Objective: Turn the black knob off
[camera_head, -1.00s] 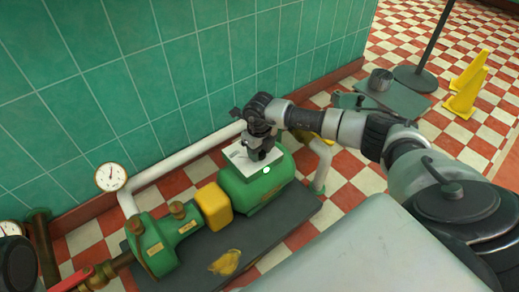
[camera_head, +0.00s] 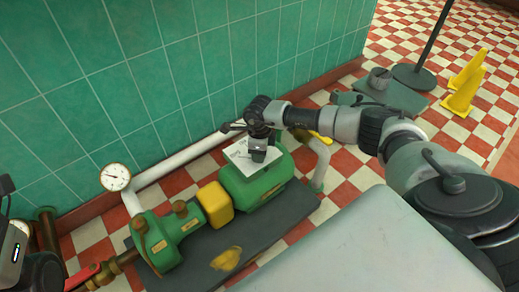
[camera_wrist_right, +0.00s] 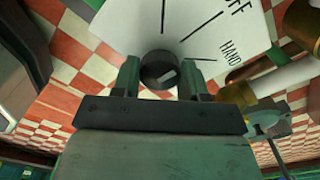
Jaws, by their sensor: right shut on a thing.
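The black knob (camera_wrist_right: 158,70) is a short round knob with a pale mark on its face. It sits on a white panel (camera_head: 238,156) above the green pump motor (camera_head: 270,182). In the wrist view the panel (camera_wrist_right: 200,25) carries dark lines, the word HAND and a partly cut-off word ending in FF. My right gripper (camera_wrist_right: 160,80) is shut on the knob, with one finger on each side. In the head view the right gripper (camera_head: 259,150) reaches down at the panel and hides the knob. At the left edge only part of my left arm shows; its fingers are not seen.
A yellow box (camera_head: 215,204) and a green pump body (camera_head: 160,240) stand on the dark base plate beside the motor. A white pipe (camera_head: 180,158) with a round gauge (camera_head: 115,177) runs along the tiled wall. A yellow cloth (camera_head: 227,259) lies in front.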

